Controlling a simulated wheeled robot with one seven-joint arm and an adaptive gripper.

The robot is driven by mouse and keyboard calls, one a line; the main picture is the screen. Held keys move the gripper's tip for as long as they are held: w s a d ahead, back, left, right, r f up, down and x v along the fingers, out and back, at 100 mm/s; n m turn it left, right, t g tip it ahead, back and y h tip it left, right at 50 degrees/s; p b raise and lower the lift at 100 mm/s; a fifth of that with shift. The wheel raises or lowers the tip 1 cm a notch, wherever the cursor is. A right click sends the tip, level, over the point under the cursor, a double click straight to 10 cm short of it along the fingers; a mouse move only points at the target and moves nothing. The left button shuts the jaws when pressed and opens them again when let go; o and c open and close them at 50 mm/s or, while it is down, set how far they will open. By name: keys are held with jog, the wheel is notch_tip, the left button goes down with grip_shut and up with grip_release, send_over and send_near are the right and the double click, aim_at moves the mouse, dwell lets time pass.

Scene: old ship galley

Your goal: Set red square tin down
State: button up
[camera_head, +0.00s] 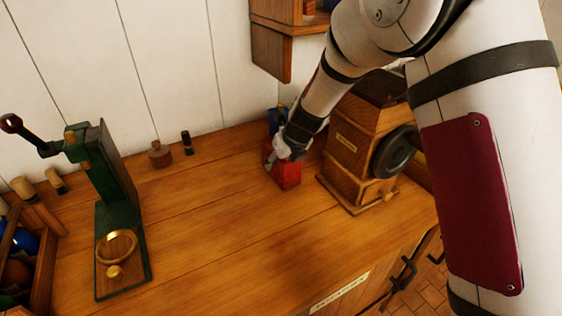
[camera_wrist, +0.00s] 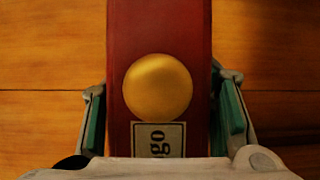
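The red square tin (camera_head: 289,177) is upright at the worktop, left of the wooden grinder. Its base looks at or very close to the wood; a small gap cannot be ruled out. In the wrist view the tin's dark red top (camera_wrist: 158,30) fills the middle, with a round gold knob (camera_wrist: 157,87) and a pale label below it. My gripper (camera_head: 283,152) reaches down onto the tin from above.
The wooden grinder (camera_head: 352,150) with a dark wheel stands close on the right. A blue item (camera_head: 275,117) is partly hidden behind the tin. A green press (camera_head: 112,190) and small weights (camera_head: 160,154) stand left. The worktop (camera_head: 225,215) is clear in front.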

jog(key=c, duration=0.8)
jog(key=shift+r, duration=0.15)
